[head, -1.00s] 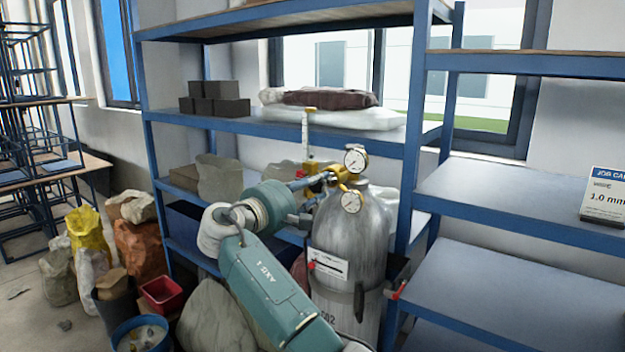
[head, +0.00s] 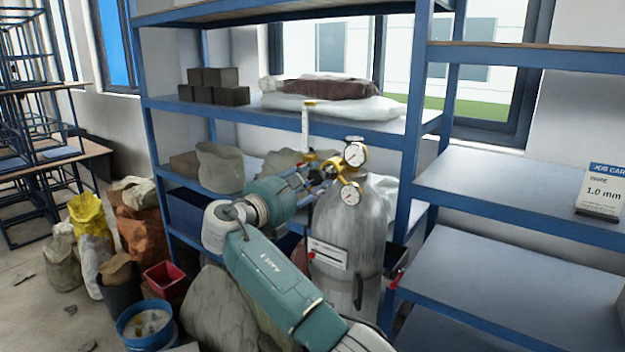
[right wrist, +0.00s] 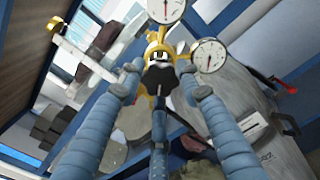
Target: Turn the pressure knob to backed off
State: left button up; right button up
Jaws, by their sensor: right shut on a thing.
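A grey gas cylinder (head: 340,235) stands upright in front of the blue shelving, with a brass regulator on top. The regulator carries an upper round gauge (head: 355,154) and a lower round gauge (head: 350,195), and a clear upright tube (head: 305,130) with a yellow top. The black pressure knob (right wrist: 160,78) shows in the right wrist view, at the front of the brass body. My right gripper (head: 318,178) is at the regulator, its blue fingers (right wrist: 160,88) closed around the knob. In the head view the knob is mostly hidden by the fingers. My left gripper is out of view.
Blue shelving (head: 300,122) stands close behind the cylinder, with dark blocks (head: 215,86) and sacks on it. A job card (head: 600,192) stands on the right shelf. Sacks, a red bin (head: 165,280) and a blue bucket (head: 145,325) crowd the floor at left.

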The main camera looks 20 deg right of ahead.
jog(key=shift+r+n, duration=0.4)
jog(key=shift+n, duration=0.2)
jog(key=o, duration=1)
jog(key=shift+c, duration=0.2)
jog(key=shift+o, duration=0.9)
jog(key=shift+w+d+f, duration=0.15)
jog(key=shift+d+f, duration=0.05)
jog(key=shift+f, duration=0.1)
jog(key=v, duration=1.2)
